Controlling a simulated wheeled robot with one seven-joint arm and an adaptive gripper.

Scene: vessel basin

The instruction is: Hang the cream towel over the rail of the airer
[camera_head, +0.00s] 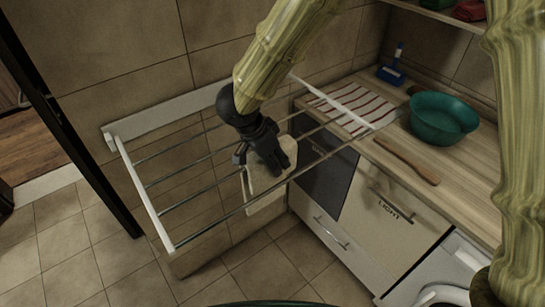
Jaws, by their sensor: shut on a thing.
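The cream towel (256,183) is a small pale cloth in the head view, hanging down among the bars of the airer. My gripper (279,168) is shut on its upper part, from above and partly covering it. The towel's lower part reaches below the line of the front rail (214,223). I cannot tell whether it lies over that rail or only beside it. The airer (132,186) is a white wall-mounted frame with several thin metal rails, folded out from the tiled wall.
A wooden counter (465,175) at the right holds a teal bowl (443,118), a red-striped cloth (345,107), a wooden utensil (408,162) and a blue brush (391,70). Cabinets stand below, with a white appliance (440,280) at the lower right. The tiled floor at the lower left is clear.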

